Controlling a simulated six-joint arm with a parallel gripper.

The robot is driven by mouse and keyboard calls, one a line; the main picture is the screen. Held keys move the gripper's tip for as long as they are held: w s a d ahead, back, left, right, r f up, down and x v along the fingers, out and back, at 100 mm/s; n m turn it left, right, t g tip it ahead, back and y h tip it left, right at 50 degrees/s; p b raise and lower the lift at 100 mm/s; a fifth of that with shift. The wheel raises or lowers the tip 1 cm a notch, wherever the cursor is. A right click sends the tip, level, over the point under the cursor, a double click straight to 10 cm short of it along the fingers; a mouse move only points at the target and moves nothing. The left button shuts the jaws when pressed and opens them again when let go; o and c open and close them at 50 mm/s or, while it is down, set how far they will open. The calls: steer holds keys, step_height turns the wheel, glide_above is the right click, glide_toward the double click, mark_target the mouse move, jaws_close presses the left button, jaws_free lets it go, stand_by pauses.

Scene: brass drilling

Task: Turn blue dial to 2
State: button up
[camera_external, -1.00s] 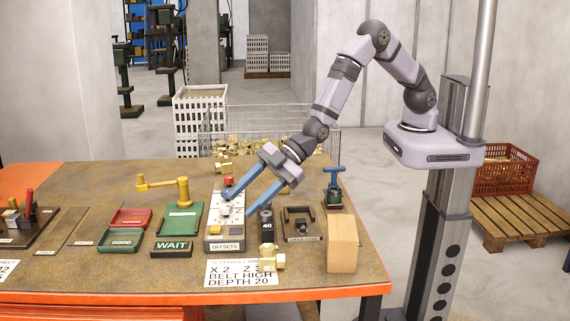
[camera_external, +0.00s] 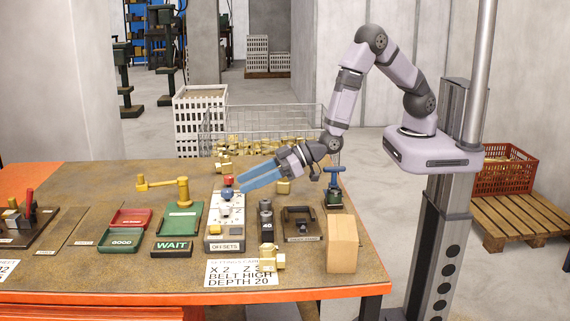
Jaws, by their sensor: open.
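The OFFSETS box (camera_external: 225,229) stands in the middle of the table, with a light face that carries dials. A red knob (camera_external: 228,181) is at its far end, and the small blue dial (camera_external: 227,194) sits just in front of it. The dial's pointer and numbers are too small to read. My gripper (camera_external: 242,184) has long blue fingers that point left, nearly level, with their tips just right of the blue dial. The fingers overlap in this view. Nothing shows between them, and I cannot tell whether they touch the dial.
A white card (camera_external: 241,274) at the table's front reads X 2, a partly hidden Z value, BELT HIGH and DEPTH 20. A brass fitting (camera_external: 268,258) covers part of it. The green WAIT tray (camera_external: 181,222) is left of the OFFSETS box.

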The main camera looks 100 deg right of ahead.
mark_target(229, 190)
steer(key=shift+p+x, duration=0.65)
steer(key=shift+x, duration=1.75)
steer(key=c, duration=1.1)
steer(key=shift+o, duration=0.3)
steer(key=shift+a+m+h+b, duration=0.2)
steer(key=shift+m+h+b, duration=0.1)
steer(key=shift+m+h, duration=0.45)
steer(key=o, duration=1)
steer(key=shift+o, duration=0.2)
steer(key=shift+s, duration=0.15)
